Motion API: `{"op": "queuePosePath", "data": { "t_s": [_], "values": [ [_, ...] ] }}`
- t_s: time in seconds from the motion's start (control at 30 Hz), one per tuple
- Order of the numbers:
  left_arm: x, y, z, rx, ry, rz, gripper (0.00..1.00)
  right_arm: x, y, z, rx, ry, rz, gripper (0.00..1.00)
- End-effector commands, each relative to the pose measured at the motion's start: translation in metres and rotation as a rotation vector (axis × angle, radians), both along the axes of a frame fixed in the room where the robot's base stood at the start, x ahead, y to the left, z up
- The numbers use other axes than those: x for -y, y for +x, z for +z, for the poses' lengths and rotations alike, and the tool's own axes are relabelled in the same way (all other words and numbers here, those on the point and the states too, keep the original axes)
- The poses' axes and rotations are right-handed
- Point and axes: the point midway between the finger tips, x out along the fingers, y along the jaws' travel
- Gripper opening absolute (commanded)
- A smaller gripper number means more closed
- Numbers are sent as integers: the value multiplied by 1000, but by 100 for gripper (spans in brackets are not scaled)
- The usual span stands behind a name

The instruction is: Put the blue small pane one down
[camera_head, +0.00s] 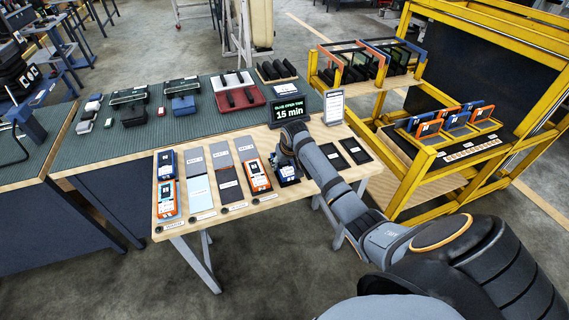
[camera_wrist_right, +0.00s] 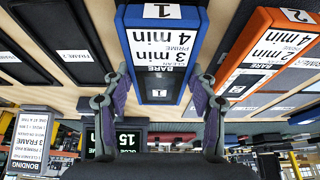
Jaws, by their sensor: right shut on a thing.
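The blue small pane one (camera_head: 288,174) is blue-edged with a white label reading 1. It is at the wooden table, right of an orange pane marked 2 (camera_head: 256,177). My right gripper (camera_head: 287,160) is shut on it from above. In the right wrist view, the blue pane (camera_wrist_right: 158,48) sits between the two fingers of my right gripper (camera_wrist_right: 160,88), and the orange pane (camera_wrist_right: 262,55) is beside it. I cannot tell whether the blue pane touches the table. The arm and gripper hide part of it in the head view. My left gripper is not in view.
The wooden table (camera_head: 310,188) also bears grey pads (camera_head: 222,160), another blue pane (camera_head: 166,163) and an orange one (camera_head: 168,200) at left. Dark frame pads (camera_head: 356,151) lie right of my arm. A timer screen (camera_head: 288,110) stands behind. A yellow trolley (camera_head: 408,195) stands at right.

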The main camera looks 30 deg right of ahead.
Motion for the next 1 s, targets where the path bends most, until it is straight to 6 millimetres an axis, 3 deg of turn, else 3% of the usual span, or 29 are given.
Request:
{"op": "queuePosePath", "data": {
  "t_s": [0.4, 0.43, 0.57, 0.87, 1.0],
  "values": [
    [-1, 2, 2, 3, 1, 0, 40, 0, 0, -8, 3, -2, 0, 19],
    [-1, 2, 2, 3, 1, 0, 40, 0, 0, -9, 3, -2, 0, 61],
    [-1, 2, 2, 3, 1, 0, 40, 0, 0, -8, 3, -2, 0, 78],
    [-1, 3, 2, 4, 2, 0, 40, 0, 0, -8, 3, -2, 0, 81],
    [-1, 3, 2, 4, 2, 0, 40, 0, -2, 3, 6, -3, 1, 81]
  ]
}}
